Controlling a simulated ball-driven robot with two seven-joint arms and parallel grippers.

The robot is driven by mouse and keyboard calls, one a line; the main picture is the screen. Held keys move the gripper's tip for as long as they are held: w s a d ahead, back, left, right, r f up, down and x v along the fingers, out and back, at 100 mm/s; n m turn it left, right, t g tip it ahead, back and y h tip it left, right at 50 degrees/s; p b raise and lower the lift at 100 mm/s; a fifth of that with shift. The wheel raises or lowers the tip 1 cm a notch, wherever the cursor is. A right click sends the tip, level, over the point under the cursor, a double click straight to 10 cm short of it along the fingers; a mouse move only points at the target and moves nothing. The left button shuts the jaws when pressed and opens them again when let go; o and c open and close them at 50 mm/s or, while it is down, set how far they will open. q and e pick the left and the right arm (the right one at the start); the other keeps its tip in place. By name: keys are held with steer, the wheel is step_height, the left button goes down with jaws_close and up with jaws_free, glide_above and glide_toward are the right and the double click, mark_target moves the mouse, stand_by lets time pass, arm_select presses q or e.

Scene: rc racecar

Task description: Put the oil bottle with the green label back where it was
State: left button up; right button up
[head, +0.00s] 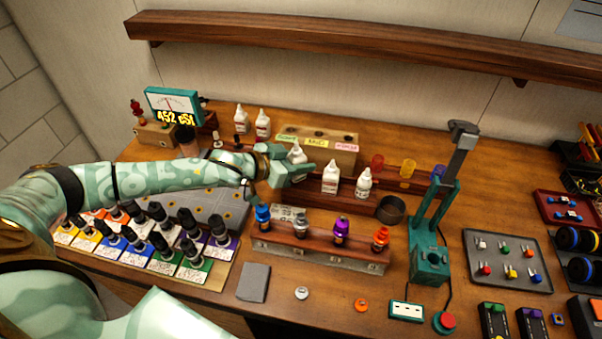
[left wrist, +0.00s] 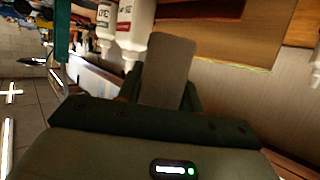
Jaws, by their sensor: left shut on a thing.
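My left gripper (head: 291,171) is shut on a white bottle (head: 298,153) at the middle of the bench, beside a long wooden rack (head: 315,184). The fingers and wrist hide part of this bottle, and I cannot read its label. The wooden block (head: 345,158) behind it has holes in its top and green, yellow and pink tags. Two white bottles, one (head: 330,177) nearer the gripper and one (head: 364,183) further right, stand in the rack. In the left wrist view a grey finger (left wrist: 168,70) covers the held bottle; two numbered white bottles (left wrist: 132,22) show beyond. My right gripper is not in view.
Two more white bottles (head: 263,124) stand at the back left, near a teal meter (head: 173,103). A stand (head: 318,249) with several coloured shock bodies is in front. Dark-capped bottles (head: 190,250) fill the front left.

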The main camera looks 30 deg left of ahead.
arm_select(q)
steer(key=shift+w+a+f+b, duration=0.15)
steer(key=shift+w+f, duration=0.35)
steer(key=shift+f, duration=0.1)
steer(key=shift+w+a+f+b, duration=0.1)
steer(key=shift+w+f+b, duration=0.05)
steer(key=shift+w+f, duration=0.4)
steer(key=shift+f+b, duration=0.45)
steer(key=shift+f, duration=1.2)
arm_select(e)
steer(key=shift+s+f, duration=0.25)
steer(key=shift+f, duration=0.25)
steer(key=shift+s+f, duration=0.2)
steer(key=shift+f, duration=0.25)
arm_select(q)
steer(key=shift+f, duration=0.15)
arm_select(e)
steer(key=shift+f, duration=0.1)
arm_select(q)
steer(key=o, duration=1)
steer(key=shift+s+a+r, duration=0.25)
steer(key=shift+s+r, duration=0.05)
steer(key=p+v, duration=0.1)
steer(key=v, duration=0.5)
steer(key=shift+s+a+r, duration=0.15)
steer(key=shift+s+r, duration=0.05)
steer(key=shift+s, duration=0.1)
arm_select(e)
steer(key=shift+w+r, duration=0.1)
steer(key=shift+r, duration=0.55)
